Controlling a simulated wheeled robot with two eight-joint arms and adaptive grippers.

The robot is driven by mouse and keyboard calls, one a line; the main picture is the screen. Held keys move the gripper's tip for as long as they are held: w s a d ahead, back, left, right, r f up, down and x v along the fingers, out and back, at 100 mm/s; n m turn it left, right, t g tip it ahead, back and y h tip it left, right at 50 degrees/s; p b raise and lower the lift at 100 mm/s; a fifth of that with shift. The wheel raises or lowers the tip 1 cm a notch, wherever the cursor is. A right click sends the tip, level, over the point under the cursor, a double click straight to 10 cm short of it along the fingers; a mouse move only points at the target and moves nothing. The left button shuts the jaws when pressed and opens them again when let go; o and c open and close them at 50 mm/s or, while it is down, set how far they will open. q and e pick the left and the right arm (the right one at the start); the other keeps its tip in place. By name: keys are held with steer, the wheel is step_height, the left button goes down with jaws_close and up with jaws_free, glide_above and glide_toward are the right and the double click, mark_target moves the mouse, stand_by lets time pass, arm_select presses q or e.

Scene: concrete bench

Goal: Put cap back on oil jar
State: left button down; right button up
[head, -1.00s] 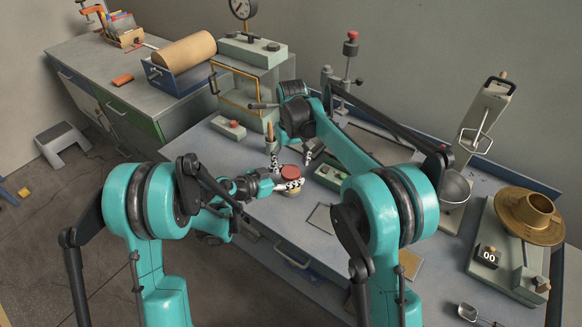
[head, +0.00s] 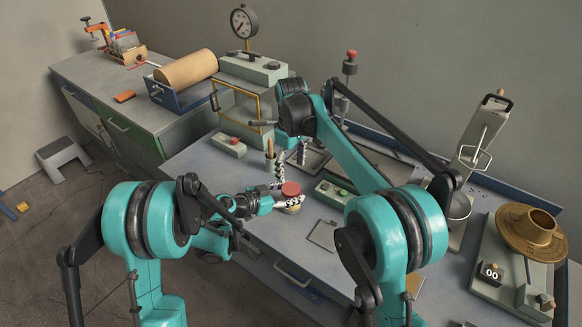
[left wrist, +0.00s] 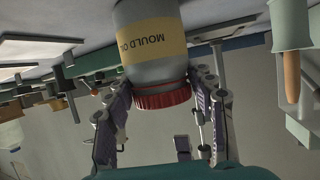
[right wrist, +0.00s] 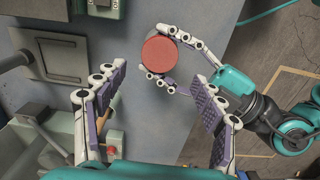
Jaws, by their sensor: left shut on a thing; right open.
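The oil jar (left wrist: 158,42), grey with a yellow "MOULD O..." label, appears upside down in the left wrist view. Its red ribbed cap (left wrist: 162,96) sits over the jar's mouth; whether it is fully tightened I cannot tell. The cap's top shows in the head view (head: 291,188) and right wrist view (right wrist: 159,53). My left gripper (head: 283,197) is shut on the jar, its fingers on both sides near the cap. My right gripper (head: 291,158) is open and empty, above and behind the jar; its fingers (right wrist: 152,84) are apart with nothing between them.
A green box with buttons (head: 333,192) stands right of the jar. A grey box with a red button (head: 229,144) and a glass-fronted cabinet (head: 238,105) stand behind left. Some bench surface in front of the jar is clear.

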mark_target(291, 189)
steer(key=shift+r, duration=0.1)
stand_by(0.3)
steer(key=shift+f, duration=4)
steer(key=c, duration=1.2)
steer(key=m, duration=0.6)
